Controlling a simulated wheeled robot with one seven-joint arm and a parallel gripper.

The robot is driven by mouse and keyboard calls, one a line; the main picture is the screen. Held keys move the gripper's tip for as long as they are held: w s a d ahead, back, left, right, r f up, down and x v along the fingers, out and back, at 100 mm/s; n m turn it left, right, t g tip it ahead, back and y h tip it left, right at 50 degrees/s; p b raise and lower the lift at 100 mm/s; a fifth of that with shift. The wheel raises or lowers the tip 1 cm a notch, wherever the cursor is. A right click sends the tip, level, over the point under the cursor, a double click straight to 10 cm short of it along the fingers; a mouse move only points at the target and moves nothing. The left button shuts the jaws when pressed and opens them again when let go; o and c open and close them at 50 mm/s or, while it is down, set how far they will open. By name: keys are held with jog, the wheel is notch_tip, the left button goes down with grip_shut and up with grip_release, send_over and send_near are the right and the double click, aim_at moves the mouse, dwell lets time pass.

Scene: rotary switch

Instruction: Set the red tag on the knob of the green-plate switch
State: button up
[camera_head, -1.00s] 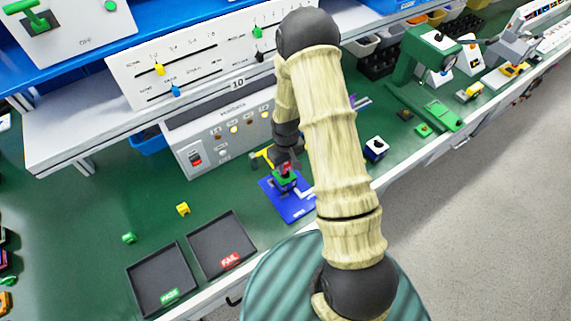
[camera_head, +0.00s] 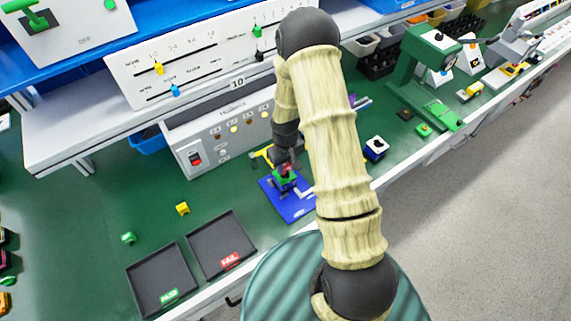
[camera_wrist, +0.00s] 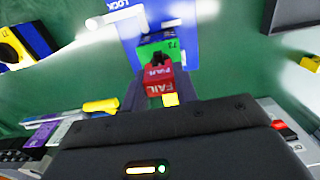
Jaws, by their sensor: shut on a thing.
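The green-plate switch (camera_head: 282,183) sits on a blue board (camera_head: 297,209) with white markings. In the wrist view its green plate (camera_wrist: 157,47) shows with the dark knob (camera_wrist: 157,60) in front of it. In the head view my gripper (camera_head: 286,162) is over the switch, and my arm hides part of the board.
Two dark trays, PASS (camera_head: 162,280) and FAIL (camera_head: 222,246), lie at the front left. A yellow block (camera_head: 183,208) and a green block (camera_head: 129,238) lie nearby. A grey panel box (camera_head: 217,133) stands behind.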

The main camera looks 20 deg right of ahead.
jog(key=shift+f+b, duration=0.7)
jog(key=shift+f, duration=0.3)
jog(key=o, duration=1)
notch_tip(320, 180, up, 18)
jog(key=b, duration=0.2)
jog(key=shift+f+b, duration=0.25)
jog(key=shift+b, duration=0.15)
notch_tip(320, 180, up, 9)
jog(key=p, duration=0.8)
send_over(286, 164)
